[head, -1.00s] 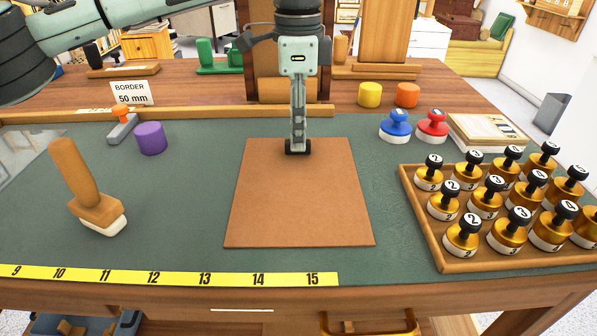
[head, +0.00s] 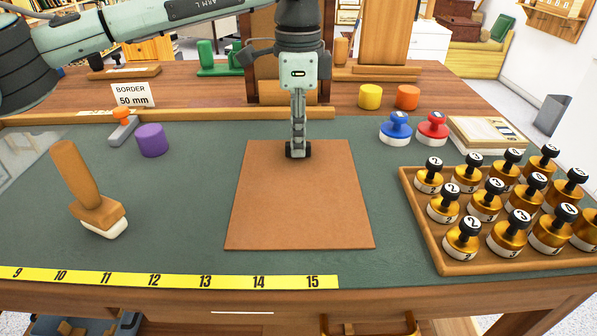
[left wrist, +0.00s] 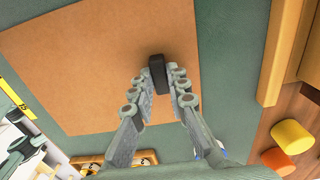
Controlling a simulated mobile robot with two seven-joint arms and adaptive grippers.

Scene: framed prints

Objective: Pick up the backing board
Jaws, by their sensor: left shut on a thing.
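The backing board (head: 300,205) is a flat brown rectangle on the green mat (head: 190,220) in the head view. It also fills much of the left wrist view (left wrist: 90,70). My left gripper (head: 298,152) points down at the board's far edge, near its middle. It is shut on a small black knob (left wrist: 157,72) at the board, which shows between the fingertips in the left wrist view. I cannot tell whether the knob is fixed to the board or whether the board is clear of the mat. My right gripper is not in view.
A wooden tray (head: 425,235) of numbered brass weights stands to the right. Blue (head: 395,128) and red (head: 432,127) stamps stand behind it. A wooden-handled brush (head: 90,195) and a purple cylinder (head: 152,140) are at left. A yellow ruler (head: 170,278) runs along the front edge.

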